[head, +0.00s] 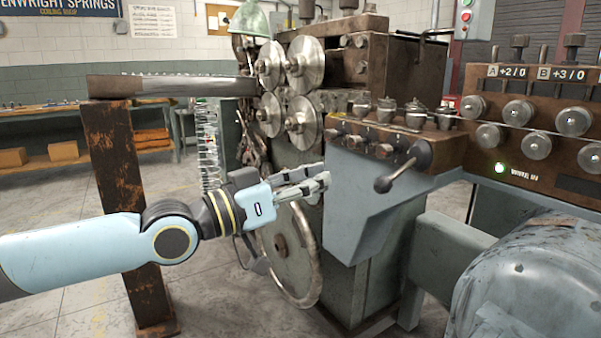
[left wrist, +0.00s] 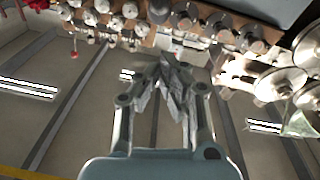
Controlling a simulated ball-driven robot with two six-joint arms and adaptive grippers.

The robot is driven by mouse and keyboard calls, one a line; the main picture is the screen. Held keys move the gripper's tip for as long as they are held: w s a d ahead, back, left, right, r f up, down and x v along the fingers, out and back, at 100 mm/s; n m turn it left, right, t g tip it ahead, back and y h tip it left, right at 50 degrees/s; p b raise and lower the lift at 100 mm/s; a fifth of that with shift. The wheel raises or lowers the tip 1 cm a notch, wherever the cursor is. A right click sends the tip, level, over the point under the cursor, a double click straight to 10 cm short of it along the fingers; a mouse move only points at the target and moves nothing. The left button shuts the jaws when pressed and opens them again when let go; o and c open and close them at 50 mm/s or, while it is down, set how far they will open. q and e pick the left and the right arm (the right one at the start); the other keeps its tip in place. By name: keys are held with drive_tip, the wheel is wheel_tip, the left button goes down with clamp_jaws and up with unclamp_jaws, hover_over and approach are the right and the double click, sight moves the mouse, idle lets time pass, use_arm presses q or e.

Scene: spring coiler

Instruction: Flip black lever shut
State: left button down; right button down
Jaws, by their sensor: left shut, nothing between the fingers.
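The black lever (head: 404,168) is on the front right of the spring coiler's control block in the head view. It slants from a round hub at upper right down to a ball knob at lower left. My left gripper (head: 325,176) is to the left of the lever and apart from it, in front of the coiler and beside the pale blue housing. Its fingers are shut and empty; they also show closed together in the left wrist view (left wrist: 167,85). I cannot make out the lever in the left wrist view. My right gripper is not in view.
A large handwheel (head: 290,255) stands below my left gripper. The pale blue housing (head: 372,190) juts out under the control block. A rusty post (head: 118,190) stands at left. A rounded blue-grey casing (head: 545,285) fills the lower right. Metal rollers (head: 303,62) are above the gripper.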

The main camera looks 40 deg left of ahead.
use_arm(q)
drive_tip(key=shift+f+v, duration=0.25)
drive_tip(key=shift+v, duration=0.85)
